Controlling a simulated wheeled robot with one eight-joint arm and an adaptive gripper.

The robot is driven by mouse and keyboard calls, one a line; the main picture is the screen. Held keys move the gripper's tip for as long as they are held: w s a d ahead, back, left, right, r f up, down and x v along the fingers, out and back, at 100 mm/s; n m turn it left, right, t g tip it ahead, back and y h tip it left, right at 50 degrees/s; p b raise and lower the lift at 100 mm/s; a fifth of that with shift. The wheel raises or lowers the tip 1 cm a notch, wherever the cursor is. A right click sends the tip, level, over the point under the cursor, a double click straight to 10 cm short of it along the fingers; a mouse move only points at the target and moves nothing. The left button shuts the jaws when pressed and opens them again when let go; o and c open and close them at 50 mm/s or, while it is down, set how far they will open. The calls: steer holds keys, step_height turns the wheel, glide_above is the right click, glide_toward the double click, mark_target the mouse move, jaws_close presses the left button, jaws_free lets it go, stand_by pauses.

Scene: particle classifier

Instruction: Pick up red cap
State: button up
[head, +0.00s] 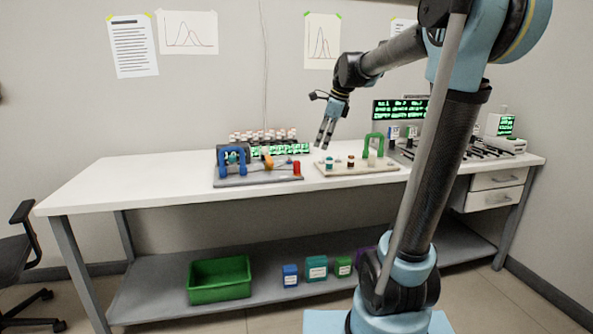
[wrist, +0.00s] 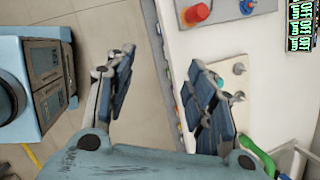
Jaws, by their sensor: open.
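A bright red cap-like piece (head: 296,168) stands at the right end of the grey board (head: 240,182) on the table. It also shows near the top of the wrist view (wrist: 197,13). A smaller dark red piece (head: 350,160) stands on the tan board (head: 375,168) to the right; I cannot tell which of the two is the red cap. My gripper (head: 325,140) is open and empty, pointing down above the table near the gap between the boards. In the wrist view its fingers (wrist: 165,90) are spread apart, with the bright red piece beyond them.
A rack of vials (head: 263,136) and screens (head: 400,110) stand behind. The white table (head: 130,185) is clear at left.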

steer(key=w+a+r+m, duration=0.2)
steer(key=w+a+m, duration=0.15)
steer(key=w, duration=0.25)
glide_toward(298, 161)
steer(key=shift+m+y, duration=0.25)
steer(key=shift+y, duration=0.05)
steer(key=x, duration=0.6)
steer(key=shift+s+d+f, duration=0.1)
steer(key=shift+d+f, duration=0.1)
steer(key=shift+f, duration=0.1)
steer(key=shift+x, duration=2.6)
steer(key=shift+r, duration=0.1)
steer(key=c, duration=1)
steer(key=shift+r, duration=0.15)
steer(key=shift+c, duration=0.2)
steer(key=r, duration=0.9)
steer(key=shift+w+r, duration=0.25)
steer(key=shift+r, duration=0.15)
